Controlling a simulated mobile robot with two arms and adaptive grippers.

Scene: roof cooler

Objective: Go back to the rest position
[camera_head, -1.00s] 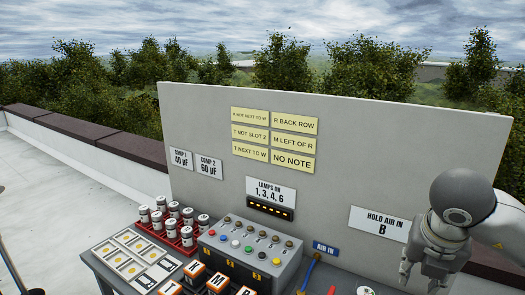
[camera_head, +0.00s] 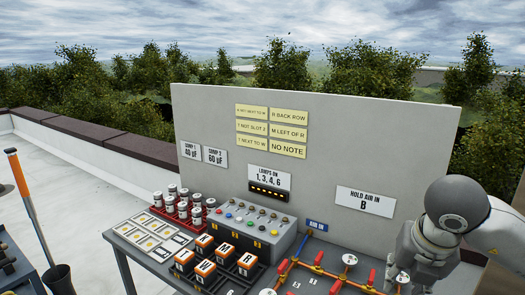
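My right gripper (camera_head: 407,275) hangs at the lower right, over the right end of the work table (camera_head: 125,259). Its fingers point down and no object shows in them, but their gap is too small to judge. My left gripper is out of the picture. The table carries a grey control box (camera_head: 240,240) with coloured buttons, orange-and-black lettered blocks (camera_head: 204,267) in front of it, and orange pipes with red valve handles (camera_head: 335,273) to the right.
A grey board (camera_head: 300,125) with yellow notes (camera_head: 270,130) stands behind the table. A red rack (camera_head: 182,218) of cans is at the table's left. An orange-handled tool (camera_head: 20,175) stands at far left. Open roof floor (camera_head: 90,195) lies between.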

